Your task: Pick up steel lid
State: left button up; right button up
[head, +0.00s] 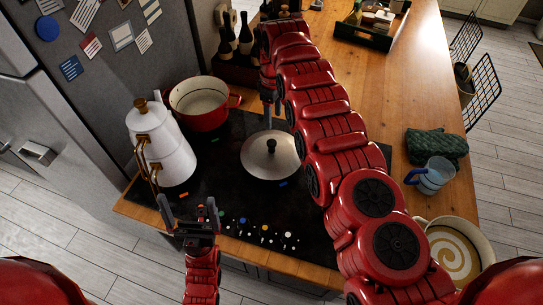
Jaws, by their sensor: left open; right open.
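A round steel lid (259,160) with a black knob lies on the black cooktop (230,195), left of my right arm. Its surface is shiny. I cannot tell whether a pan is under it. My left gripper (188,208) is open and empty at the front edge of the cooktop, in front and to the left of the lid.
A white kettle (163,148) and a red pot (199,101) stand left of the lid. On the right of the wooden counter (355,75) are a green mitt (437,145), a blue-handled glass mug (433,173) and a swirl-topped bowl (454,250). Dark bottles (226,45) stand at the back.

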aim_at(271, 142)
notch_tip(271, 142, down, 8)
jog(key=b, duration=0.7)
jog(key=shift+f, duration=0.2)
jog(key=shift+s+f+p, duration=0.2)
jog(key=shift+f+p, duration=0.15)
jog(key=shift+f, duration=0.3)
jog(key=shift+s+a+f+p, duration=0.1)
jog(key=shift+a+f+p, duration=0.15)
jog(key=shift+p, duration=0.35)
notch_tip(271, 142, down, 3)
jog(key=shift+f+b, duration=0.15)
jog(key=shift+b, duration=0.4)
jog(key=shift+c, duration=0.2)
grip_shut()
